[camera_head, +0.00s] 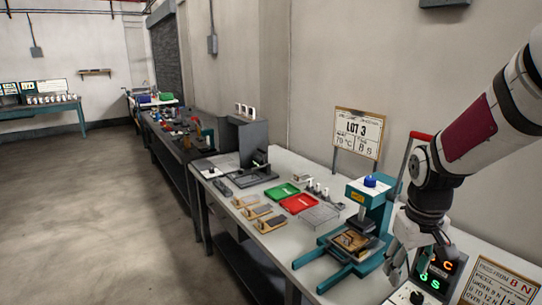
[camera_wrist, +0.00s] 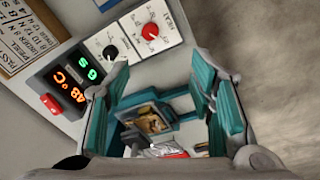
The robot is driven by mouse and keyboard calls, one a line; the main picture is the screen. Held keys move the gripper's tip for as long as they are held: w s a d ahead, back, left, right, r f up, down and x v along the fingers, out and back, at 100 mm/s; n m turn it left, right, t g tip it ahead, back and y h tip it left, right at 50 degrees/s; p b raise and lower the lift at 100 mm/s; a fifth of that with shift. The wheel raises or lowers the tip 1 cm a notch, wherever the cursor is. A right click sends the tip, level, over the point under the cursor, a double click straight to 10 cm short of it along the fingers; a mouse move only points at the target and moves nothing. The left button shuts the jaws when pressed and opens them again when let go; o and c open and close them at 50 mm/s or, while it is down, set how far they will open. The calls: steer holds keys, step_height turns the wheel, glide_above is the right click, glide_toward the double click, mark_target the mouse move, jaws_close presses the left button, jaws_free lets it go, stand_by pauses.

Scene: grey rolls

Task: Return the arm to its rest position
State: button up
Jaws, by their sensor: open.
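My gripper (camera_head: 412,262) hangs at the right of the head view, at the end of my bent arm. It is in front of the control box with green and orange digits (camera_head: 437,272). In the wrist view my gripper (camera_wrist: 160,88) has its two fingers spread apart with nothing held between them. The teal press (camera_wrist: 150,118) shows in the gap beyond the fingers. In the head view this press (camera_head: 370,212), with a blue knob on top, stands on the bench to the left of my gripper.
The control box panel (camera_wrist: 80,72) has a black knob (camera_wrist: 111,52) and a red knob (camera_wrist: 150,31). A LOT 3 sign (camera_head: 358,134) stands behind the press. Green (camera_head: 282,192) and red (camera_head: 299,203) trays lie on the bench. The floor (camera_head: 90,220) at left is clear.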

steer(key=s+a+r+t, duration=0.1)
steer(key=s+a+r, duration=0.2)
steer(key=s, duration=0.3)
steer(key=s+a+r+t, duration=0.1)
steer(key=s+a+r, duration=0.2)
steer(key=s+r, duration=0.2)
steer(key=s+a+r+m+t, duration=0.1)
steer(key=s+a+r, duration=0.2)
steer(key=s, duration=0.4)
steer(key=shift+a+r+t+y, duration=0.35)
steer(key=shift+r+t+y, duration=0.05)
steer(key=shift+r, duration=0.4)
steer(key=shift+w, duration=0.1)
